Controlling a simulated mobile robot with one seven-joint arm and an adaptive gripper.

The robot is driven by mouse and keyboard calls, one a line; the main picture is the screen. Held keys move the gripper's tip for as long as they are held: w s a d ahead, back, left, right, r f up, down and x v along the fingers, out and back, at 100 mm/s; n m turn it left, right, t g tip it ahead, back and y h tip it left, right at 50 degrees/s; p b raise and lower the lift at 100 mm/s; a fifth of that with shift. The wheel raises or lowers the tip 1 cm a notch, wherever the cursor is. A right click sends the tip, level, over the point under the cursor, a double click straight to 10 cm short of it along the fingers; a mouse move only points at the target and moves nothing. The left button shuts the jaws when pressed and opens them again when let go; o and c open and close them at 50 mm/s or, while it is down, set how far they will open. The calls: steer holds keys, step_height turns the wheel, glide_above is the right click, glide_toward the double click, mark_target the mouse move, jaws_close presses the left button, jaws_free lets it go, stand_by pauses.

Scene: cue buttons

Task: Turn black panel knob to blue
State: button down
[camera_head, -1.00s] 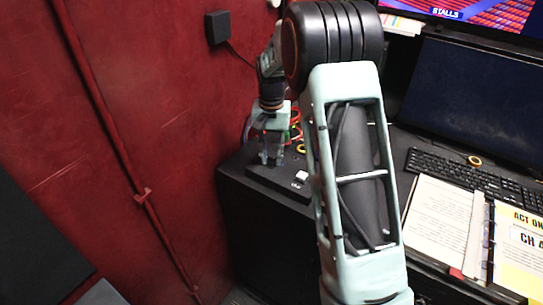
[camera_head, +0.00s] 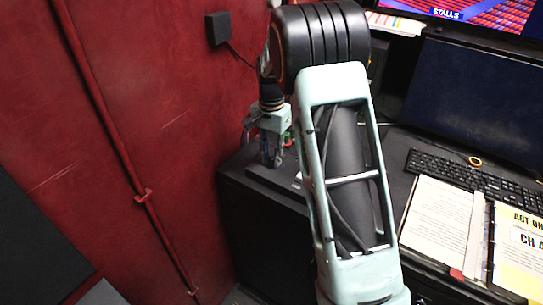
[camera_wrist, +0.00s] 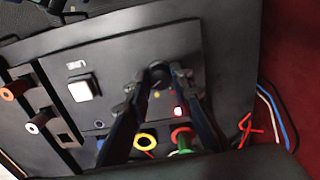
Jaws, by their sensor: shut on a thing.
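The black panel (camera_wrist: 130,55) fills the middle of the wrist view, and its edge shows in the head view (camera_head: 268,180). A round black knob (camera_wrist: 157,74) sits on it. My gripper (camera_wrist: 160,80) has its two fingers on either side of the knob, shut on it. A small yellow mark (camera_wrist: 157,95) and a bright red-white spot (camera_wrist: 180,111) lie just below the knob. Which way the knob points is not clear. In the head view my gripper (camera_head: 272,155) reaches down to the panel, and the knob is hidden.
A square white button (camera_wrist: 84,88) is left of the knob. The red wall (camera_head: 130,120) stands close to my gripper. A keyboard (camera_head: 470,180) and open papers (camera_head: 437,220) lie to the right.

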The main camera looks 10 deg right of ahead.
mark_target(272, 160)
steer(key=c, duration=1.7)
jaws_free()
step_height(272, 160, up, 12)
steer(key=shift+r, duration=0.1)
